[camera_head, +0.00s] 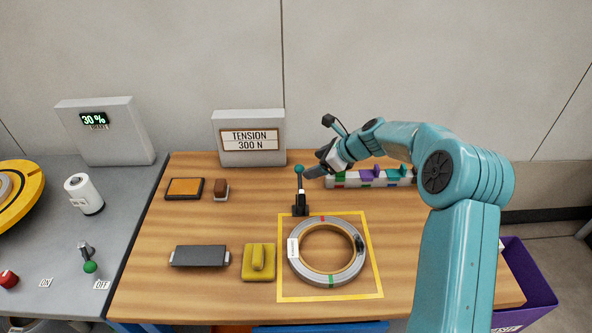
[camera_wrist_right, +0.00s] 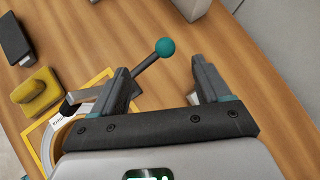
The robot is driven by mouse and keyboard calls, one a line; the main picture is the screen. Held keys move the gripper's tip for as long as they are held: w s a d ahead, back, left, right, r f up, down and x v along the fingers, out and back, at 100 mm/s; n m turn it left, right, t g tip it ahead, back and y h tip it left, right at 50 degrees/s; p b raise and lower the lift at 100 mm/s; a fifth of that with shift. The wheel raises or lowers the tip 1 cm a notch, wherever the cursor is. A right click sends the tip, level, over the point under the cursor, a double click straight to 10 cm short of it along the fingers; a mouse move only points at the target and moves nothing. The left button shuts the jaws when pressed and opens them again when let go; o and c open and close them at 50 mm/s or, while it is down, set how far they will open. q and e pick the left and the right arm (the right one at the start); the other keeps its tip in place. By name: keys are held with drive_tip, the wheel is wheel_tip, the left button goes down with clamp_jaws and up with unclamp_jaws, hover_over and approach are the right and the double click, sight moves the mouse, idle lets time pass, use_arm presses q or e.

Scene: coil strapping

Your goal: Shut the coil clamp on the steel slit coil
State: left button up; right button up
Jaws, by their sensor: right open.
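The steel slit coil (camera_head: 296,269) is a grey ring lying flat inside a yellow square outline on the wooden table. At its back edge stands the coil clamp (camera_head: 300,209), with a black base and a nearly upright lever topped by a teal ball knob (camera_head: 299,169). My right gripper (camera_head: 314,171) is open and empty, just right of the knob. In the right wrist view the knob (camera_wrist_right: 165,47) shows between and beyond the fingertips (camera_wrist_right: 160,68); the lever passes partly behind the left finger. I cannot tell whether they touch. My left gripper is out of view.
A tension sign (camera_head: 249,139) and a rack of coloured pieces (camera_head: 372,178) stand at the back. A yellow block (camera_head: 259,262) and a dark bar (camera_head: 199,256) lie left of the coil. A purple bin (camera_head: 527,283) stands at right.

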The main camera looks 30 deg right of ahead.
sight(300, 170)
drive_tip(key=x, duration=0.8)
drive_tip(key=shift+w+a+f, duration=0.2)
drive_tip(key=shift+w+a, duration=0.05)
